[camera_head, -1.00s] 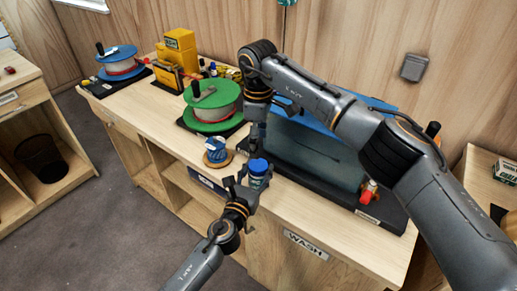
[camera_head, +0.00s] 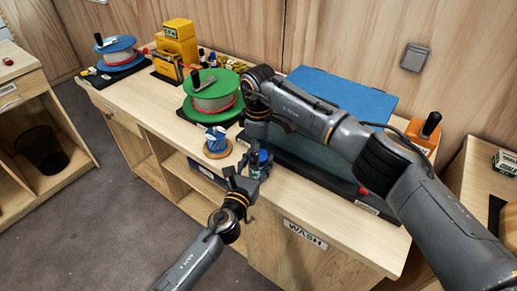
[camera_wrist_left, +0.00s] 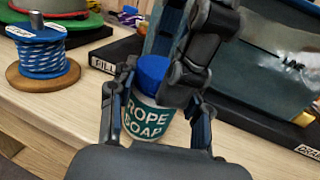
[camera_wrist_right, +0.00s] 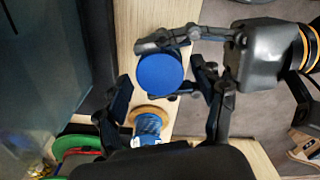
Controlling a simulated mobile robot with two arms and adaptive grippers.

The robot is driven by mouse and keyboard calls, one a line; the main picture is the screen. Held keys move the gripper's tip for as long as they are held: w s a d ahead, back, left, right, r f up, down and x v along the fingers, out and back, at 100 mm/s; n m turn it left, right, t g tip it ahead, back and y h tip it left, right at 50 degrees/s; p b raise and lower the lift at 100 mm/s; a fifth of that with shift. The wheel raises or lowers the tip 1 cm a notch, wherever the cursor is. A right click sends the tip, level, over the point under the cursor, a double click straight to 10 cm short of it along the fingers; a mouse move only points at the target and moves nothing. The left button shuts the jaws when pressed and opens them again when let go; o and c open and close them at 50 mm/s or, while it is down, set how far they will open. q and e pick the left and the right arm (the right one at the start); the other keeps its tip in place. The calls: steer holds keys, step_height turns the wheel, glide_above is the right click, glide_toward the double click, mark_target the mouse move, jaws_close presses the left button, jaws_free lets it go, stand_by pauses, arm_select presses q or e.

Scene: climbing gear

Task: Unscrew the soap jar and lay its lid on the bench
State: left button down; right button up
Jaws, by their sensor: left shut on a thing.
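The soap jar (camera_wrist_left: 147,120) stands upright, with a green-and-white "ROPE SOAP" label and a blue lid (camera_wrist_right: 160,75) on top. My left gripper (camera_head: 248,180) is shut on the jar's body from the front. The fingers sit on either side of it in the left wrist view. My right gripper (camera_wrist_right: 166,92) is above the jar, its open fingers on either side of the lid with gaps showing. In the head view the right gripper (camera_head: 260,146) partly hides the lid. The bench (camera_head: 315,205) has bare wood in front of and beside the jar.
A blue cord spool (camera_wrist_left: 42,55) on a wooden disc stands left of the jar. A green reel (camera_head: 213,95) is behind it. A wash tank with a blue cover (camera_head: 340,93) on a dark base is close behind and right of the jar.

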arm_select(q)
steer(key=shift+f, duration=0.15)
arm_select(e)
steer(key=c, duration=1.1)
steer(key=shift+n, duration=1.7)
steer(key=shift+s, duration=0.1)
steer(key=o, duration=1.2)
steer(key=shift+o, duration=0.2)
steer(key=shift+r, duration=0.1)
